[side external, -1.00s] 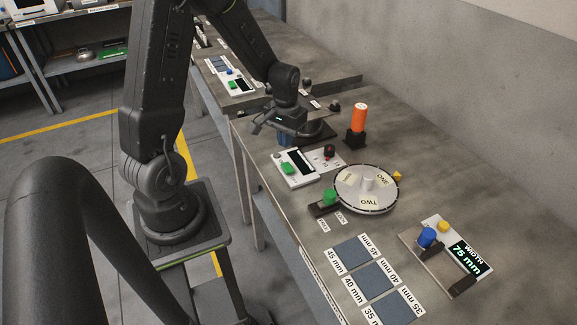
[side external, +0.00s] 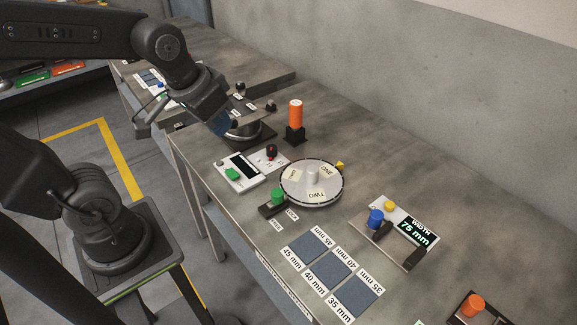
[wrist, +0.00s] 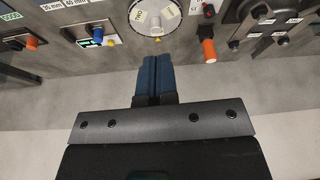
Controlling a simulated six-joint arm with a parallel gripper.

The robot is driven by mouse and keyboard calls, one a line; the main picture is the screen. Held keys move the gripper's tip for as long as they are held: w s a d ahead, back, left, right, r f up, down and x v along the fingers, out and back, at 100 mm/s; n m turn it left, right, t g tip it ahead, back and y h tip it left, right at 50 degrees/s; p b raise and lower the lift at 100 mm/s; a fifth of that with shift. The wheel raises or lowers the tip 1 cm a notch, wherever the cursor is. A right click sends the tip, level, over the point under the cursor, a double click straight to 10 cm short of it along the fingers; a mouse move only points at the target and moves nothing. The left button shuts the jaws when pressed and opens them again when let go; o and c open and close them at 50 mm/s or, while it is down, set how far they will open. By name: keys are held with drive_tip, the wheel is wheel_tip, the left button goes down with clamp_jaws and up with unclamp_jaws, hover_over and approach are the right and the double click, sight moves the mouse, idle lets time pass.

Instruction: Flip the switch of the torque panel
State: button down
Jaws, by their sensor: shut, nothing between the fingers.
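No readable label marks the torque panel. A white panel with a dark screen and green button (side external: 232,174) lies near the table's edge. Beside it is a small white plate (side external: 261,162) carrying a red-and-black knob or switch (side external: 271,152). A red-topped switch also shows at the top of the wrist view (wrist: 208,11). My gripper (side external: 221,124) is above the table, behind the screen panel and close to a round black fixture (side external: 262,137). Its blue fingers are together and empty in the wrist view (wrist: 154,72).
An orange cylinder (side external: 296,114) stands in a black base right of the fixture. A round dial (side external: 328,190), a green knob (side external: 277,195) and a width panel (side external: 418,236) with a blue knob lie toward the front. A grey wall borders the table's far side.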

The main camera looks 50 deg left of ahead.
drive_tip(key=shift+m+t, duration=0.5)
drive_tip(key=shift+m, duration=0.1)
drive_tip(key=s, duration=0.1)
drive_tip(key=s+d+r, duration=0.2)
drive_tip(key=shift+s+d, duration=0.25)
drive_tip(key=shift+s, duration=0.15)
drive_tip(key=shift+w, duration=0.1)
drive_tip(key=g, duration=0.6)
hover_over(234, 175)
wheel_tip(234, 175, down, 13)
wheel_tip(234, 175, down, 14)
